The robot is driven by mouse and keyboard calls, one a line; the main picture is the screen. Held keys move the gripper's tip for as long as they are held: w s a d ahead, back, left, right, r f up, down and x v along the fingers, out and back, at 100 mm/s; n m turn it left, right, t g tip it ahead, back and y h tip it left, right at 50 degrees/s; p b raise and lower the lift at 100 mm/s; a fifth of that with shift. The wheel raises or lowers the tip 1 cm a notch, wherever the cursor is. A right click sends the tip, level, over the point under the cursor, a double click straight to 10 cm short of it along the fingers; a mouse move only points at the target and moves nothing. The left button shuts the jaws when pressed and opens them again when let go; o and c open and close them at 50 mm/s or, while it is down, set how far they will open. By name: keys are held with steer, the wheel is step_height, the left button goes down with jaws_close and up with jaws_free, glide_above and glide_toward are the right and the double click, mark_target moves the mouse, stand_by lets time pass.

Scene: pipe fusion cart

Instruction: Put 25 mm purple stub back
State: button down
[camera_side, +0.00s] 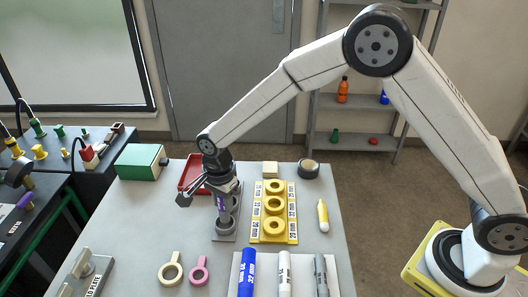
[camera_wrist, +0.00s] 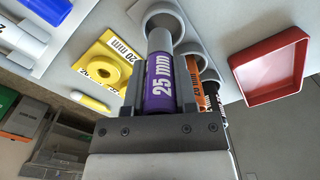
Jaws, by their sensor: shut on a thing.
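The purple 25 mm stub (camera_wrist: 160,85) has a grey end and sits between the jaws of my gripper (camera_wrist: 161,100) in the wrist view. In the side view my gripper (camera_side: 223,196) points down over the grey cup holder (camera_side: 224,238), with a bit of purple showing at the jaws. In the wrist view the stub's grey end overlaps the opening of a grey cup (camera_wrist: 178,22). I cannot tell whether the end is inside the cup or above it. Nearby cups hold an orange stub (camera_wrist: 208,72) and a dark stub, partly hidden by my gripper.
A yellow ring tray (camera_side: 274,240) stands just right of the holder. A red tray (camera_side: 190,176) lies behind it. A yellow marker (camera_side: 323,215), a tape roll (camera_side: 308,168) and a green box (camera_side: 138,161) are nearby. Blue, white and grey tubes (camera_side: 284,275) lie at the front.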

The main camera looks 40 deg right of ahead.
mark_target(223, 211)
steer(key=shift+w+f, duration=0.2)
steer(key=shift+f, duration=1.5)
steer(key=shift+f, duration=0.2)
steer(key=shift+c, duration=2)
jaws_free()
steer(key=shift+r, duration=0.1)
step_height(223, 211, up, 12)
steer(key=shift+r, duration=0.1)
